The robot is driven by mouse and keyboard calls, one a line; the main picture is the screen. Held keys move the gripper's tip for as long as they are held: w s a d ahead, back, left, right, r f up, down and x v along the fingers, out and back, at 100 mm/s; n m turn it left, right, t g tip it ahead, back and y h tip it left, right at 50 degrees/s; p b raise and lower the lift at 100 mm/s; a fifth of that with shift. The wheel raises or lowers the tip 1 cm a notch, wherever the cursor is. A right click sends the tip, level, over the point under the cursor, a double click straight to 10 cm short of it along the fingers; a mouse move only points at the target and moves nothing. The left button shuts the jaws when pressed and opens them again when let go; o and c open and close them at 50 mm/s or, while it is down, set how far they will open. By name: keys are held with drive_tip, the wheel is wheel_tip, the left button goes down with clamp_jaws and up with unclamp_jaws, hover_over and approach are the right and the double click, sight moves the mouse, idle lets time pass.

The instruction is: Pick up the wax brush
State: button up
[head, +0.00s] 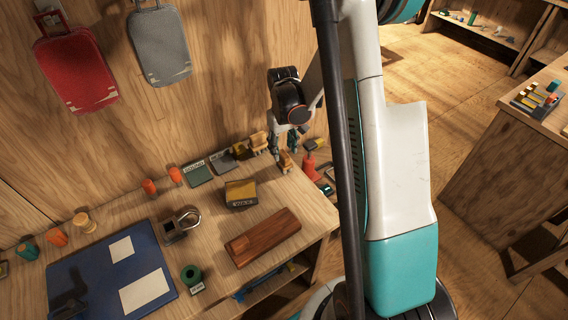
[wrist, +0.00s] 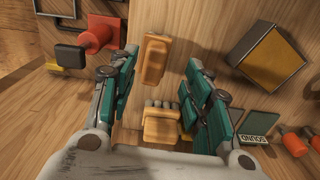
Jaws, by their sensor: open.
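My gripper (head: 283,143) is open and empty above the back right of the workbench; its fingers also show in the wrist view (wrist: 160,72). Between the fingertips lies a small orange-yellow wooden block (wrist: 155,60), which shows in the head view (head: 287,162) just below the fingers. A yellow wooden piece with a row of grey tufts (wrist: 160,123), like a brush, lies closer to the palm in the wrist view and nearer the wall in the head view (head: 258,141). Both look brush-like; I cannot tell which is the wax brush. No contact is visible.
A yellow and black box (head: 241,194) stands to the left, with a green sign (head: 197,172) behind it. A red-orange stand (wrist: 97,35) is close by on the other side. A brown wooden block (head: 262,237) and a blue mat (head: 88,265) lie further off.

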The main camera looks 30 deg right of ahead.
sight(284, 154)
drive_tip(key=f, duration=0.1)
drive_tip(key=f+b, duration=0.1)
drive_tip(key=f, duration=0.1)
drive_tip(key=f+b, duration=0.1)
drive_tip(key=shift+w+d+f, duration=0.15)
drive_tip(key=shift+w+d, duration=0.15)
drive_tip(key=shift+d, duration=0.1)
drive_tip(key=shift+f, duration=0.45)
drive_tip(key=shift+r, duration=0.1)
clamp_jaws()
